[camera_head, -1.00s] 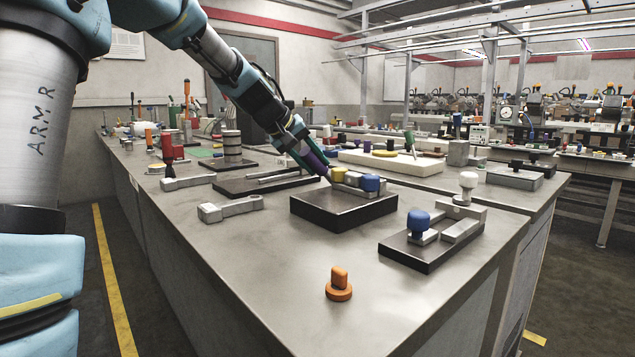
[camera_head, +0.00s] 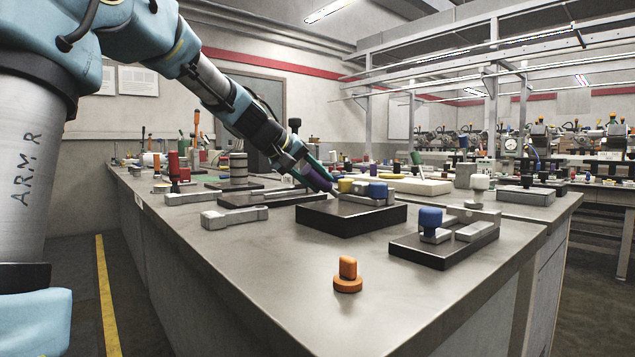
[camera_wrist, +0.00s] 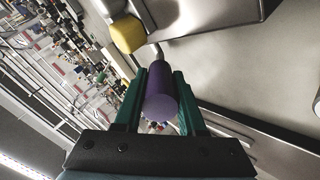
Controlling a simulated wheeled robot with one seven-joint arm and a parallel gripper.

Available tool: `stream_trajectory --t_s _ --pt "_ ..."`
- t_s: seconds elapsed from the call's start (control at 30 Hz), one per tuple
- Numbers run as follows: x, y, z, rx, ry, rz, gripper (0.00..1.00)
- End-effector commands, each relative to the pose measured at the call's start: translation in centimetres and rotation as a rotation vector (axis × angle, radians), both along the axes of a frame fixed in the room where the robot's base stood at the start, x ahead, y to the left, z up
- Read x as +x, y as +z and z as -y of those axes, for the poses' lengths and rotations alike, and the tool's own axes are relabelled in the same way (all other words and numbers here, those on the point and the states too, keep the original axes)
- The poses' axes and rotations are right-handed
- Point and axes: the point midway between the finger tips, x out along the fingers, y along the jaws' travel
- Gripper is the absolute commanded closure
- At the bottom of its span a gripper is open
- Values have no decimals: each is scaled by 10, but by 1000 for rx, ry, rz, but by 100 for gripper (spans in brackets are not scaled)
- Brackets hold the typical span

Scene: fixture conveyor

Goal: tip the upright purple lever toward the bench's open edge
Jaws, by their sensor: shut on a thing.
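The purple lever (camera_wrist: 161,98) has a cylindrical purple handle on a thin grey stem. In the wrist view it sits between the two green fingers of my gripper (camera_wrist: 158,95), which are shut on it. In the head view the purple handle (camera_head: 316,178) shows between the fingers at the end of my arm, tilted, above the left side of a dark base block (camera_head: 350,219). Its lower end is partly hidden there. A yellow knob (camera_wrist: 127,34) is just beyond the lever in the wrist view; it also shows in the head view (camera_head: 346,185).
A blue knob (camera_head: 378,189) is on the same block. Another dark plate (camera_head: 428,250) with a blue-topped clamp (camera_head: 431,218) stands to the right. An orange knob (camera_head: 348,276) stands near the front. A grey bar (camera_head: 234,217) lies left. The front bench top is otherwise clear.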

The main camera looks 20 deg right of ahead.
Motion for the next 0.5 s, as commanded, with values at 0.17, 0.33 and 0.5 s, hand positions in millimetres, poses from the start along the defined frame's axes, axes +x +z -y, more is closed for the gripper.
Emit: stream_trajectory --t_s 0.17,0.33,0.5 --pt "1 0 -1 0 3 0 56" --pt "1 0 0 0 2 0 37" --pt "0 0 0 0 1 -1 31"
